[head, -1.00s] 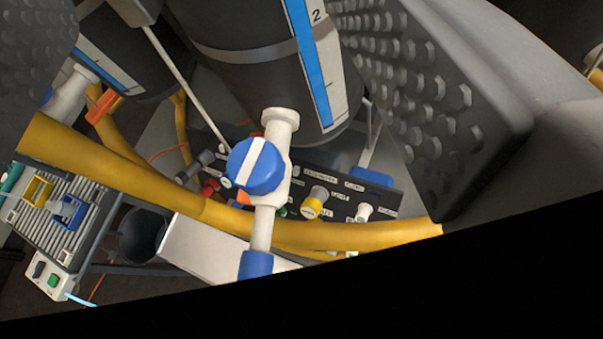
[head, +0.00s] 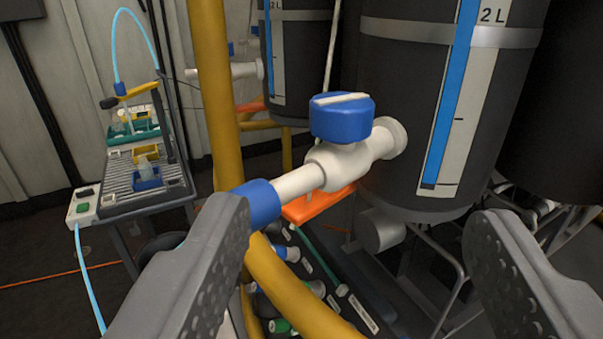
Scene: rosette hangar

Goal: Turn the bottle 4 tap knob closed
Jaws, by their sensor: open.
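A blue tap knob (head: 341,119) with a white bar across its top sits on a white valve body (head: 338,164). The valve joins the lower side of a dark bottle (head: 410,120) with a blue level strip and a "2L" mark. No bottle number is readable. The white spout runs down left to a blue end piece (head: 259,203). My gripper (head: 357,235) is open and empty, its two grey studded jaws wide apart at the lower left and right. The knob stands beyond and above the jaws, touched by neither. The left jaw overlaps the spout end in the picture.
A yellow pipe (head: 212,95) stands left of the tap and another (head: 290,285) curves below. An orange bracket (head: 315,206) lies under the valve. A second bottle (head: 300,60) with its white tap (head: 232,71) is behind. A ribbed bench (head: 143,173) stands at left.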

